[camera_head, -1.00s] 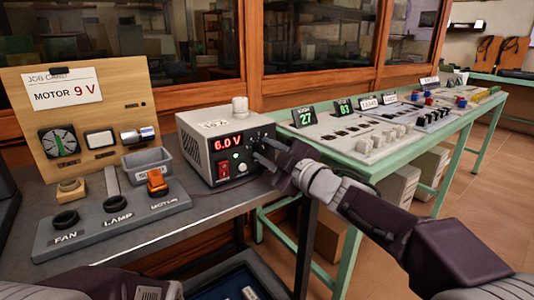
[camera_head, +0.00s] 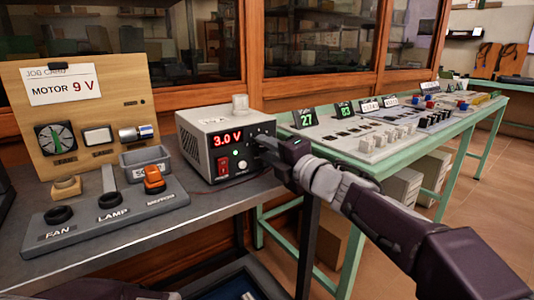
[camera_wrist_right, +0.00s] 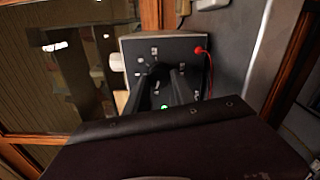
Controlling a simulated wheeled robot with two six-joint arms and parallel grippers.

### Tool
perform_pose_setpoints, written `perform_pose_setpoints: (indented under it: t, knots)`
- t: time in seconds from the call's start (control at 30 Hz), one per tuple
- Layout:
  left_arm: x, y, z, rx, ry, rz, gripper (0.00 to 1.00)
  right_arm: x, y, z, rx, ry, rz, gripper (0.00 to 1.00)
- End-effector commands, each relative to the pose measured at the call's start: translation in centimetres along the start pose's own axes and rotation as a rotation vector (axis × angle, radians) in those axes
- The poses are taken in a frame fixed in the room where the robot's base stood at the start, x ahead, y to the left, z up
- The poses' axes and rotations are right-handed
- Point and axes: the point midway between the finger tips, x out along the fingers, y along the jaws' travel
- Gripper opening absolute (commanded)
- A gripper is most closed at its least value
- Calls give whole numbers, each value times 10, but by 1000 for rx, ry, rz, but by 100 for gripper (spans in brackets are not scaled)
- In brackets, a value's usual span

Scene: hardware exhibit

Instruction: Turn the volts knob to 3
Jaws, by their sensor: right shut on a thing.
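The grey power supply (camera_head: 205,135) stands on the dark bench, and its red display (camera_head: 228,138) reads 3.0 V. It also shows in the wrist view (camera_wrist_right: 190,50). My right gripper (camera_head: 264,145) is at the right side of its front panel, shut on the volts knob, which the fingers mostly hide. In the wrist view the two dark fingers (camera_wrist_right: 163,88) reach to the panel. A red rocker switch (camera_head: 222,166) and a green light (camera_head: 236,152) are on the panel. My left gripper is not in view.
A wooden board (camera_head: 85,110) with a "MOTOR 9 V" card stands at the left. Before it is a grey switch panel (camera_head: 110,215) marked FAN, LAMP and MOTOR, beside a grey bin (camera_head: 147,163). A green table (camera_head: 370,168) with several devices is at the right.

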Motion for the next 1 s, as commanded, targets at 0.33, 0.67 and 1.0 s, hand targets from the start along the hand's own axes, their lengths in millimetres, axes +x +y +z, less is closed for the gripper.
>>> perform_pose_setpoints:
  t: [0.33, 0.67, 1.0]
  knots:
    - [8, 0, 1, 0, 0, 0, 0, 0, -3, 0, -147, 1, -3, 0]
    - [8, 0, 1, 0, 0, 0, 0, 0, -2, 0, -181, 1, -3, 0]
    - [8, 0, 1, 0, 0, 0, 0, 0, -2, 0, -181, 1, -3, 46]
